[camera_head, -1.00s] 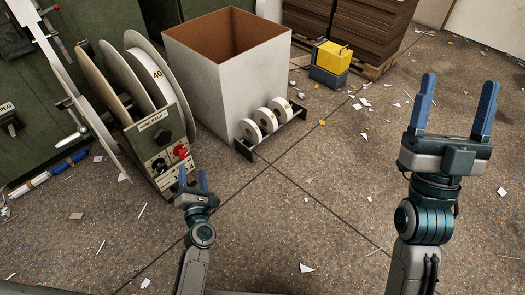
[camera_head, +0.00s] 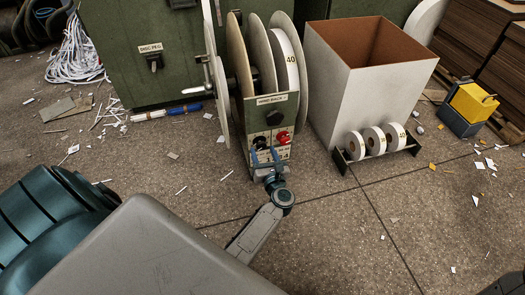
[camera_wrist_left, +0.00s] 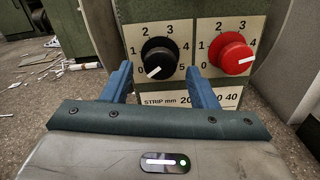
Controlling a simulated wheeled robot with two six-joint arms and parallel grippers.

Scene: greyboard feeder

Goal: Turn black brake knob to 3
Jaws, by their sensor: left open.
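The black knob (camera_wrist_left: 160,57) sits on the left of the feeder's panel, with a dial marked 0 to 5 around it. Its white pointer line slants to the lower left, near the 0. In the head view the black knob (camera_head: 260,143) is small, beside the red knob (camera_head: 283,138). My left gripper (camera_head: 268,157) is open in front of the panel. In the left wrist view its two fingers (camera_wrist_left: 158,70) stand left and right of the black knob, apart from each other; whether they touch it I cannot tell. My right gripper is not in view.
The red knob (camera_wrist_left: 235,57) is close to the right finger. Reel discs (camera_head: 284,62) stand behind the panel. A large white bin (camera_head: 350,85) and a rack of rolls (camera_head: 375,143) are to the right.

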